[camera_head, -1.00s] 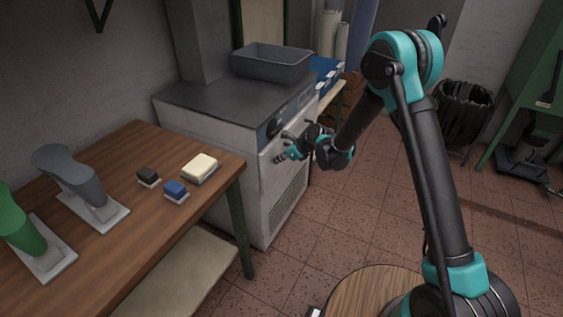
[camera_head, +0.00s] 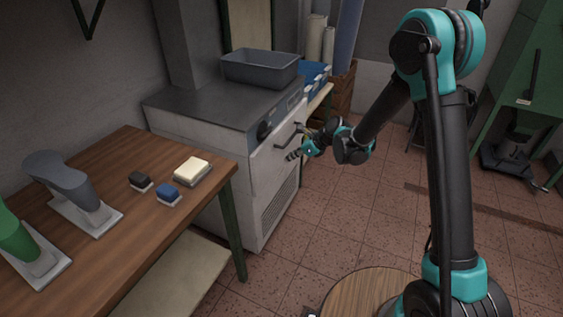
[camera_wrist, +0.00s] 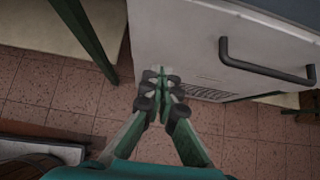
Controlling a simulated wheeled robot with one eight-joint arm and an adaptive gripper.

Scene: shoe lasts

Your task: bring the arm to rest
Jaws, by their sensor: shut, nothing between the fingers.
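My gripper (camera_head: 292,155) is held out in front of the white cabinet, beside its front face, in the head view. In the wrist view my gripper (camera_wrist: 161,78) is shut, with its fingertips together and nothing between them. The white cabinet (camera_head: 215,200) has a dark bar handle (camera_wrist: 265,66) on its front, to the right of the fingers in the wrist view. The fingers look clear of the handle. My arm is bent at the elbow above the floor on the right.
The wooden table (camera_head: 150,240) at left bears grey (camera_head: 72,185) and green (camera_head: 18,240) shoe lasts, a dark block (camera_head: 140,180), a blue block (camera_head: 168,194) and a cream block (camera_head: 192,168). A grey bin (camera_head: 260,70) sits on the cabinet. Tiled floor (camera_head: 330,220) is open at centre.

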